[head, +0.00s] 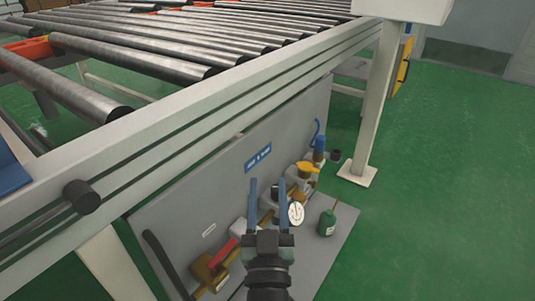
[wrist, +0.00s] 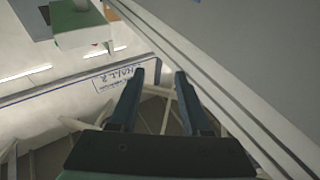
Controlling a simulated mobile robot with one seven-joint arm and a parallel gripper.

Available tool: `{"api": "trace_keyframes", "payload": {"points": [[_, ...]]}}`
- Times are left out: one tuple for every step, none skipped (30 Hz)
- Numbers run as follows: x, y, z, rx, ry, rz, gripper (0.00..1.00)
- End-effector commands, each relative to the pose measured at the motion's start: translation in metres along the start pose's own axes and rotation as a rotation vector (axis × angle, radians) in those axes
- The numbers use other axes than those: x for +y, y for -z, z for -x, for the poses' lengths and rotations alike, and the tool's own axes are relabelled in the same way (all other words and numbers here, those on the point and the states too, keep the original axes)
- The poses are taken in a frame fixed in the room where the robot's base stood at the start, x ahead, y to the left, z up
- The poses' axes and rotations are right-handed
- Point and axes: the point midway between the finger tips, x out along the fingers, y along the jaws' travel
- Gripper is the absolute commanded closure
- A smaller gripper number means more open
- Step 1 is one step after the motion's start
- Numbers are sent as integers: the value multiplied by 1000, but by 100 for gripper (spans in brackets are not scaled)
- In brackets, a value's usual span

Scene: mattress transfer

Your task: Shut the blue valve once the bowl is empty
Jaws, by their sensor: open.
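A blue part (head: 319,143) with a thin curved blue piece rising from it is at the upper right end of a row of fittings on the grey panel, in the head view. I cannot tell for sure that it is the blue valve. I cannot make out a bowl or whether one is empty. My gripper (head: 268,183) is open and empty, its two blue fingers pointing up in front of the panel, left of the round white gauge (head: 296,213). In the wrist view my gripper (wrist: 160,74) also shows open, with nothing between its fingers.
The row also has a yellow part (head: 307,167) and a red handle (head: 222,252). A green bottle (head: 327,222) with a thin spout stands on the grey base plate. The roller conveyor's pale side rail (head: 215,115) runs above the panel. Green floor is clear to the right.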

Motion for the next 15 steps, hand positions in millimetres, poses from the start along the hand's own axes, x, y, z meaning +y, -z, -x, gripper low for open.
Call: {"api": "trace_keyframes", "payload": {"points": [[0, 13, -5, 12, 0, 0, 52], [0, 18, -7, 17, 1, 0, 52], [0, 25, -10, 22, 1, 0, 52], [0, 30, -12, 26, 1, 0, 52], [0, 34, -14, 31, 1, 0, 52], [0, 40, -16, 36, 1, 0, 52], [1, 43, -17, 39, 1, 0, 52], [1, 46, -18, 41, 2, 0, 52], [1, 50, -20, 45, 2, 0, 52], [1, 53, -21, 47, 2, 0, 52], [1, 55, -22, 50, 2, 0, 52], [1, 58, -22, 52, 2, 0, 52], [1, 59, -23, 53, 2, 0, 52], [1, 60, -23, 54, 2, 0, 52], [1, 61, -23, 55, 2, 0, 52]]}}
